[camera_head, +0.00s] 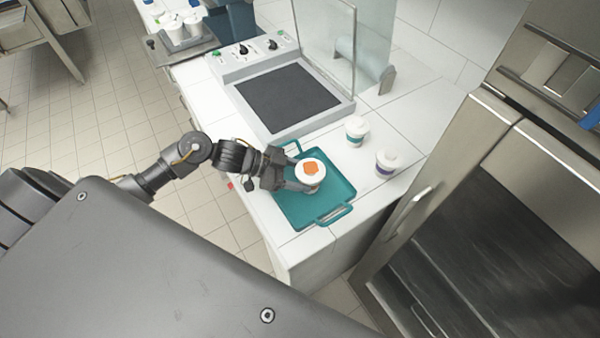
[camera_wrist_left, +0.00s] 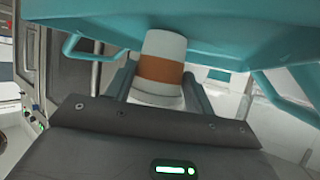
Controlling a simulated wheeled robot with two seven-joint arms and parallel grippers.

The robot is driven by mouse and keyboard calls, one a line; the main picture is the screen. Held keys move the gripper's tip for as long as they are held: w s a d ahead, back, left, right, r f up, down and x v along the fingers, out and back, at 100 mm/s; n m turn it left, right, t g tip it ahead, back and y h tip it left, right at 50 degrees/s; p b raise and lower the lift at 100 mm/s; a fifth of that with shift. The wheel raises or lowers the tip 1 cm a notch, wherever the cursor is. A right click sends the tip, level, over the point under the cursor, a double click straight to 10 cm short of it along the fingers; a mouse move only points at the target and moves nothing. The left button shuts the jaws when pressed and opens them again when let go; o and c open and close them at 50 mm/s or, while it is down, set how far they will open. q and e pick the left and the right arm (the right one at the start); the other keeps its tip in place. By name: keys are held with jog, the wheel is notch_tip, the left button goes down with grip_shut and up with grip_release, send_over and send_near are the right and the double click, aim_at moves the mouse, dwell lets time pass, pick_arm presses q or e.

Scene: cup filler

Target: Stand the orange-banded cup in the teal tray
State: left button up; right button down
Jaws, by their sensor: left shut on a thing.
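The cup looks about upright. My right gripper is not in view.
Two white cups stand on the counter right of the tray: one with a teal band (camera_head: 356,131), one with a purple band (camera_head: 386,163). A machine with a dark plate (camera_head: 288,98) and glass panel stands behind. A steel cabinet (camera_head: 470,210) is at right.

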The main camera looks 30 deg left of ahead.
pick_arm(q)
jog(key=shift+f, duration=0.1)
jog(key=shift+f, duration=0.1)
jog(key=o, duration=1.1)
jog(key=shift+a+r, duration=0.2)
jog(key=shift+r, duration=0.05)
jog(key=shift+b+v, duration=1.15)
jog(key=shift+v, duration=4.75)
jog(key=shift+s+d, duration=0.15)
